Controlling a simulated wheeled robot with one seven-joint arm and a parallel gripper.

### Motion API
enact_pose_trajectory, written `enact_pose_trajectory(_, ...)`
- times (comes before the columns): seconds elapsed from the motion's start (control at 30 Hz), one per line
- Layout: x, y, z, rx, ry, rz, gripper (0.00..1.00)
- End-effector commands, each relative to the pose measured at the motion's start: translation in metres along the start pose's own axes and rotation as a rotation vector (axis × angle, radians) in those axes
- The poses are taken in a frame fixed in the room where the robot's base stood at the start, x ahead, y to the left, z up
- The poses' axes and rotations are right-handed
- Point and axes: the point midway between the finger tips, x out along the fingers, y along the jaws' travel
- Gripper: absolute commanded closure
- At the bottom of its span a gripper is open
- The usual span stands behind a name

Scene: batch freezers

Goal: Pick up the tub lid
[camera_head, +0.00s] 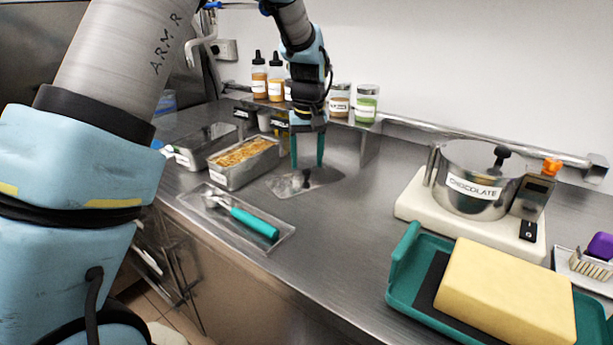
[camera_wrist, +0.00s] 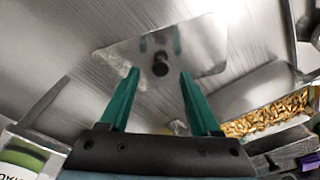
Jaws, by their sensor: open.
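The tub lid (camera_head: 287,184) is a flat, shiny metal plate with a dark knob, lying on the steel counter beside the tub of orange-brown food. In the wrist view the lid (camera_wrist: 207,52) lies ahead of my fingers, with its black knob (camera_wrist: 160,65) in line with the gap between them. My gripper (camera_head: 308,164) points down above the lid, its teal fingers open and empty. In the wrist view my gripper (camera_wrist: 158,74) is spread wider than the knob. I cannot tell the exact height of the fingertips above the lid.
The filled metal tub (camera_head: 230,177) stands just left of the lid. A clear tray (camera_head: 278,245) with a teal-handled scoop lies in front. Bottles (camera_head: 259,78) and jars (camera_head: 367,103) stand on the shelf behind. A chocolate pot (camera_head: 462,200) stands right; the counter between is clear.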

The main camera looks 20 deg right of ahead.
Motion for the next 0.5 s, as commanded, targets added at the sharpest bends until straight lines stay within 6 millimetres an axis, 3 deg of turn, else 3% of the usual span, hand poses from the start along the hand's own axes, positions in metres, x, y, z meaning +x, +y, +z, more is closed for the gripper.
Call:
enact_pose_trajectory(0.2,0.023,-0.001,-0.001,0.000,0.000,0.000,0.36)
enact_pose_trajectory(0.43,0.025,0.000,-0.001,0.000,0.001,0.001,0.36)
enact_pose_trajectory(0.5,0.025,0.000,-0.001,0.000,0.001,0.000,0.42)
